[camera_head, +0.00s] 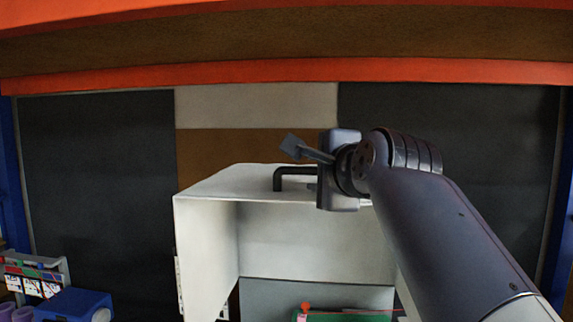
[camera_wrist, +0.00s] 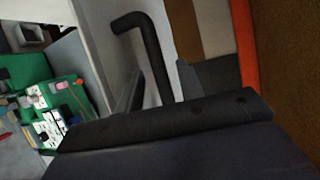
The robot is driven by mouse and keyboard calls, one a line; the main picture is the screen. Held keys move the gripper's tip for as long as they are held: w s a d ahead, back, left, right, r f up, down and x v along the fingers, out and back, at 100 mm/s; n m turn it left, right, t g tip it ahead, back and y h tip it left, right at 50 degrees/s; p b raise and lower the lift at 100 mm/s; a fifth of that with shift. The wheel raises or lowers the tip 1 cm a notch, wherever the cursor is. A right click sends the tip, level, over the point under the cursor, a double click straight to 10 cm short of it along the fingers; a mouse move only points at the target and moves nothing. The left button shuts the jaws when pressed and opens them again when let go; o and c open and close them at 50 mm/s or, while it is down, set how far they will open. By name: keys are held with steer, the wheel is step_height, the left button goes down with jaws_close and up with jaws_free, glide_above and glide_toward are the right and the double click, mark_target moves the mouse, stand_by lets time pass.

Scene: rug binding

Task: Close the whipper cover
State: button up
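The whipper cover (camera_head: 207,185) is a white, box-like hood. It stands raised, with its hollow inside facing me in the head view. A dark bent handle (camera_head: 280,176) sits on its upper part. My gripper (camera_head: 292,147) is at the handle's right end, and its body hides part of the handle. In the wrist view my gripper (camera_wrist: 159,70) has its two fingers apart, and the dark handle (camera_wrist: 150,50) shows between them. I cannot tell whether either finger touches it. The cover's white panel (camera_wrist: 112,45) shows left of the handle.
Below the cover is a green machine part (camera_head: 345,316) with a red knob (camera_head: 305,307). A blue box (camera_head: 75,304) and a small rack (camera_head: 35,272) stand at lower left. An orange beam (camera_head: 280,72) crosses above. Dark panels (camera_head: 95,180) stand behind.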

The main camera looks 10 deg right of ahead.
steer(key=shift+x, duration=0.85)
steer(key=shift+c, duration=0.4)
jaws_close()
